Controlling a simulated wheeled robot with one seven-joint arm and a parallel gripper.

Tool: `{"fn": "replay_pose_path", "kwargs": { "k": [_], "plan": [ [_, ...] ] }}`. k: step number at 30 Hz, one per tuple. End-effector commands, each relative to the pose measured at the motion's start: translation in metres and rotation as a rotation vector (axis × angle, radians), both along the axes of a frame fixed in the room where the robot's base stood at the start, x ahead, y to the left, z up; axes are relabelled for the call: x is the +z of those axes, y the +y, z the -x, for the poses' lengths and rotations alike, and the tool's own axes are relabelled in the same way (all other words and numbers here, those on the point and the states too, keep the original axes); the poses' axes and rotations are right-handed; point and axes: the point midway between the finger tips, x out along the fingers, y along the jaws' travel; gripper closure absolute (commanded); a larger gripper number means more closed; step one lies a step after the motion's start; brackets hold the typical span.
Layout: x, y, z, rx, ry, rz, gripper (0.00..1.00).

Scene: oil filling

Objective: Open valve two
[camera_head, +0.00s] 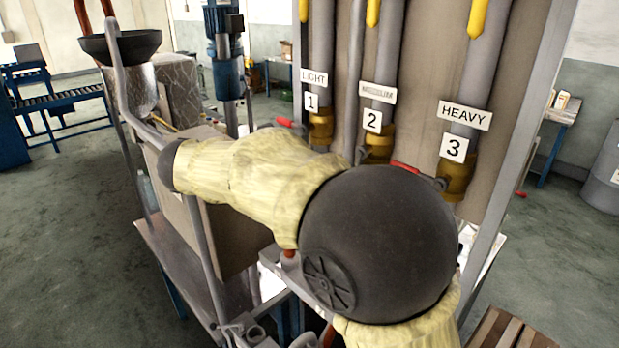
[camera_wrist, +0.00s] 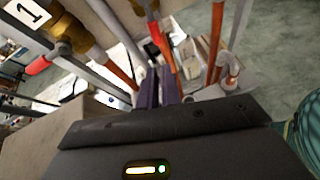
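Valve two is the brass valve (camera_head: 378,146) under the MEDIUM plate with a 2 tag (camera_head: 372,121) in the head view. My arm hides its handle there. In the wrist view, a red handle (camera_wrist: 161,46) slants down from a brass fitting (camera_wrist: 144,4) right of valve one, probably valve two's. My gripper (camera_wrist: 160,78) shows there as two dark purple fingers side by side, with that handle's lower end just beyond or at their tips. I cannot tell whether they touch or grip it. My gripper is hidden in the head view.
Valve one (camera_head: 320,127) has its red handle (camera_head: 286,122) pointing left. Valve three (camera_head: 456,180) has its red handle (camera_head: 404,166) reaching left, close to my arm. Vertical pipes and a funnel (camera_head: 122,46) stand around the panel. A pallet (camera_head: 512,332) lies lower right.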

Motion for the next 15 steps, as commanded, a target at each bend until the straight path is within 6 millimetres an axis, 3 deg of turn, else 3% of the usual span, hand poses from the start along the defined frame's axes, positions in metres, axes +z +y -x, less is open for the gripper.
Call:
{"fn": "replay_pose_path", "kwargs": {
  "k": [5,7,12,15],
  "plan": [
    [-0.074,-0.045,0.009,-0.125,0.020,-0.238,1.00],
    [-0.114,-0.066,0.022,-0.228,0.011,-0.391,1.00],
    [-0.202,-0.103,0.069,-0.602,-0.084,-0.790,1.00],
    [-0.242,-0.117,0.098,-0.876,-0.200,-1.005,1.00]
  ]
}}
